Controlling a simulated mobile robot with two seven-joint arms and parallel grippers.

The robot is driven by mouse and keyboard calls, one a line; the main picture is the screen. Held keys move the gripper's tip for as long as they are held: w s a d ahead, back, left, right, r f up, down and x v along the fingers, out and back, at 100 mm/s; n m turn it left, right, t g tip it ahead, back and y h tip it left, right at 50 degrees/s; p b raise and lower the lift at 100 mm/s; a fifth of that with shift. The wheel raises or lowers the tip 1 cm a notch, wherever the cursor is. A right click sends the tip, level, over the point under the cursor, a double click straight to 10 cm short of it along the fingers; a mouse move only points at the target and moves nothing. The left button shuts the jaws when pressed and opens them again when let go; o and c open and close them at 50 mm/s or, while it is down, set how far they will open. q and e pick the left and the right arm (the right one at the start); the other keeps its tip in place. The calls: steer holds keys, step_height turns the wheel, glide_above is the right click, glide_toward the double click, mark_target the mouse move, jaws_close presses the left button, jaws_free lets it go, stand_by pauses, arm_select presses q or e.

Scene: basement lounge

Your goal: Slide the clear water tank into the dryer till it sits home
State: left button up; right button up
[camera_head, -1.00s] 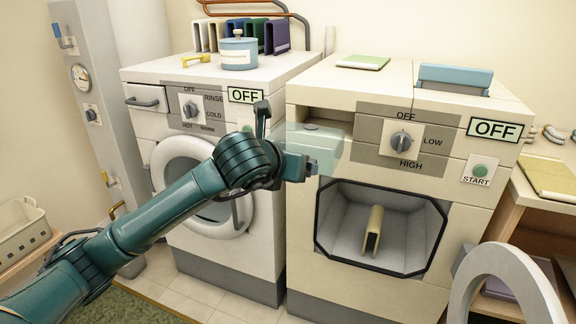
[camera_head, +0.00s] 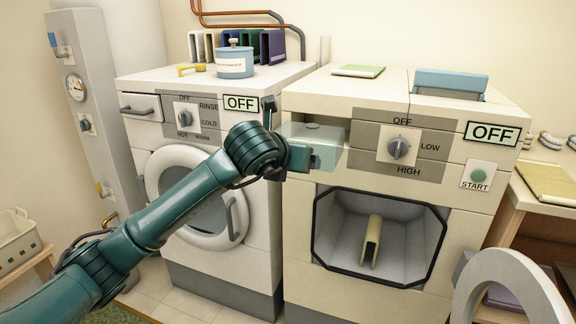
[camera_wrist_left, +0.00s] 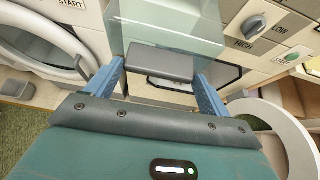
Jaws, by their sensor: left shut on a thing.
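The clear water tank (camera_head: 322,141) is a see-through pale box at the upper left front of the dryer (camera_head: 300,215). It shows in the wrist view too (camera_wrist_left: 170,28), with a dark grey handle (camera_wrist_left: 158,63) on its near face. My left gripper (camera_head: 305,157) is shut on this handle, its blue fingers on either side of it. The tank is at the slot left of the dial panel, with its front part sticking out. How deep its back end sits is hidden. My right gripper is not in view.
The dryer's round door (camera_head: 508,290) hangs open at the lower right. A tan folded item (camera_head: 371,240) lies in the open drum. A washer (camera_head: 140,95) stands close on the left. Shelving (camera_head: 540,225) stands on the right.

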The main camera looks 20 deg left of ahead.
mark_target(300, 142)
arm_select(q)
steer(key=w, duration=0.2)
steer(key=shift+w+b, duration=0.3)
steer(key=shift+w+d, duration=0.15)
steer(key=shift+w, duration=1.35)
steer(key=shift+w+b, duration=0.35)
steer(key=shift+w, duration=0.9)
steer(key=shift+w+d, duration=0.15)
steer(key=shift+w, duration=2.85)
steer(key=shift+w+p, duration=0.45)
steer(key=shift+w, duration=1.25)
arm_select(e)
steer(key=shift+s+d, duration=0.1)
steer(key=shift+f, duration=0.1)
